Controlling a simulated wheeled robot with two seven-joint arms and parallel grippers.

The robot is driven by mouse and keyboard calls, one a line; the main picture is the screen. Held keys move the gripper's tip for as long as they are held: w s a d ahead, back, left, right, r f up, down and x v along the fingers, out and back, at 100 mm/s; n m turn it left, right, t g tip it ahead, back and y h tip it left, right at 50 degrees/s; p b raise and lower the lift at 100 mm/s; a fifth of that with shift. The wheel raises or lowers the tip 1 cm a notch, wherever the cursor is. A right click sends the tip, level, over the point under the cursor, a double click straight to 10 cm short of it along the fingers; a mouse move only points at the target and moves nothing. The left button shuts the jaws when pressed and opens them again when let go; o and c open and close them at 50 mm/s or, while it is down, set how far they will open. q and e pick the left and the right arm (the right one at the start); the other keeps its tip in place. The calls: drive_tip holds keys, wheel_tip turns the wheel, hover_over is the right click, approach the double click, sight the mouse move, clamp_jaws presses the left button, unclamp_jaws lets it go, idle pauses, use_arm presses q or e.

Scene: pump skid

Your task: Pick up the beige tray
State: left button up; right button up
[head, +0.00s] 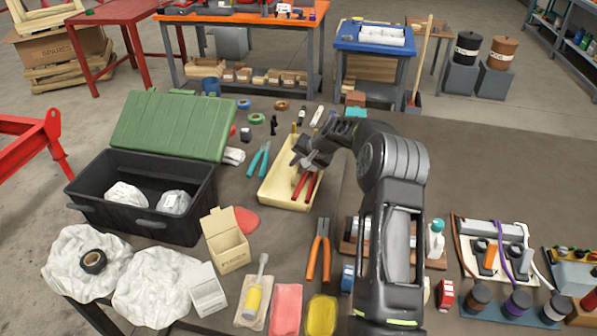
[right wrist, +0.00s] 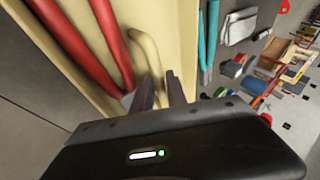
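The beige tray (head: 276,194) lies on the table near the middle of the head view, with red-handled pliers (head: 306,184) inside. In the right wrist view, the tray (right wrist: 88,12) has a curved beige handle (right wrist: 147,52) at its side. My right gripper (head: 305,164) is over the tray's right side in the head view. In the wrist view its two dark fingers (right wrist: 160,92) are close together with the handle running between them, and they look shut on it. The fingertips are partly hidden. My left gripper is not in view.
A black crate (head: 105,180) with a raised green lid stands left of the tray. Teal pliers (head: 258,160) lie beside the tray and orange pliers (head: 319,250) in front. A small open carton (head: 226,248) stands at the front left. Small items and tape rolls lie behind.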

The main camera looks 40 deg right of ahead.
clamp_jaws()
drive_tip(key=shift+r, duration=0.2)
wheel_tip(320, 180, up, 10)
drive_tip(key=shift+f+b, duration=0.1)
drive_tip(key=shift+b, duration=0.6)
idle(0.5)
